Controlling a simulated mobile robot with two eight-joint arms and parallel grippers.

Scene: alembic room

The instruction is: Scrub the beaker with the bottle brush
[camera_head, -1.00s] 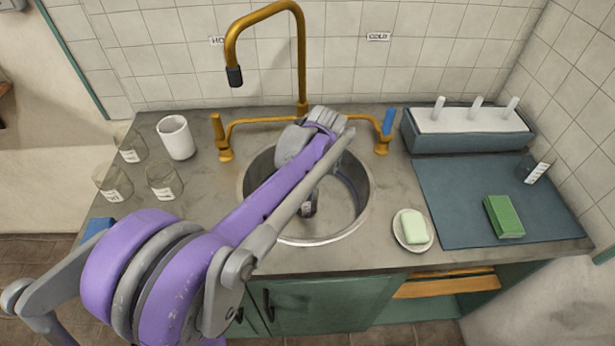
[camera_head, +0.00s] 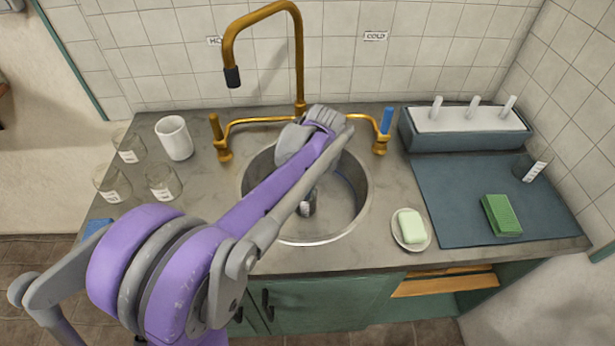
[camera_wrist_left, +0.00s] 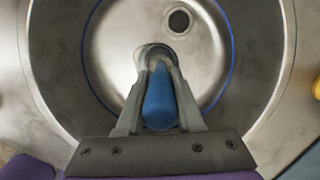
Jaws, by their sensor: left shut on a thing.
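My left gripper (camera_head: 308,203) reaches down into the steel sink; my own arm covers much of it in the head view. In the left wrist view the left gripper (camera_wrist_left: 157,70) is shut on a blue tapered handle (camera_wrist_left: 160,100), which looks like the bottle brush's. Its bristles are hidden. A small pale round shape shows around the fingertips; I cannot tell whether it is a beaker. Clear labelled beakers (camera_head: 163,188) stand on the counter left of the sink. Another labelled beaker (camera_head: 530,168) stands on the blue mat at right. My right gripper is out of view.
The sink (camera_head: 345,222) has a drain hole (camera_wrist_left: 179,20) beyond the gripper. A brass faucet (camera_head: 302,60) stands behind it. A white mug (camera_head: 174,137) is at left. At right are a soap dish (camera_head: 427,243), a green sponge (camera_head: 502,215) and a pegged rack (camera_head: 465,143).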

